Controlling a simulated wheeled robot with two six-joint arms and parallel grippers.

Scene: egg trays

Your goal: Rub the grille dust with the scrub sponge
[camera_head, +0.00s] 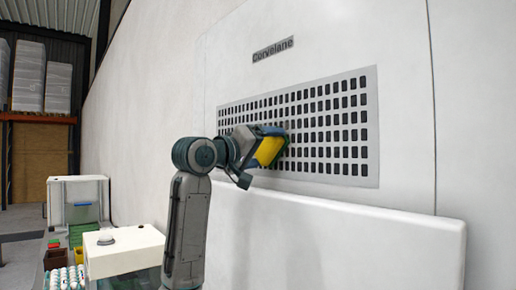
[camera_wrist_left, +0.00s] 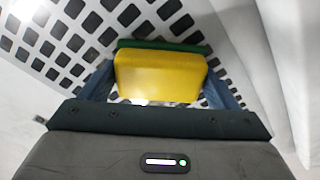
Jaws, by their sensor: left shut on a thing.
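The scrub sponge is a yellow block with a green layer (camera_head: 270,150). It also shows in the left wrist view (camera_wrist_left: 158,76), with its green side towards the grille. My left gripper (camera_head: 262,147) is shut on the sponge, its two blue fingers on either side of it. The grille (camera_head: 350,171) is a grey panel with rows of dark slots in the white wall. The sponge is at the lower left-middle of the grille, touching or very close; I cannot tell which. No grille dust can be made out. My right gripper is not in view.
A white ledge (camera_head: 350,235) juts out below the grille. At the lower left are white box-shaped machines (camera_head: 125,252), a tray of eggs (camera_head: 66,279) and small coloured bins (camera_head: 78,232). Shelving with wrapped stacks (camera_head: 28,75) stands far left.

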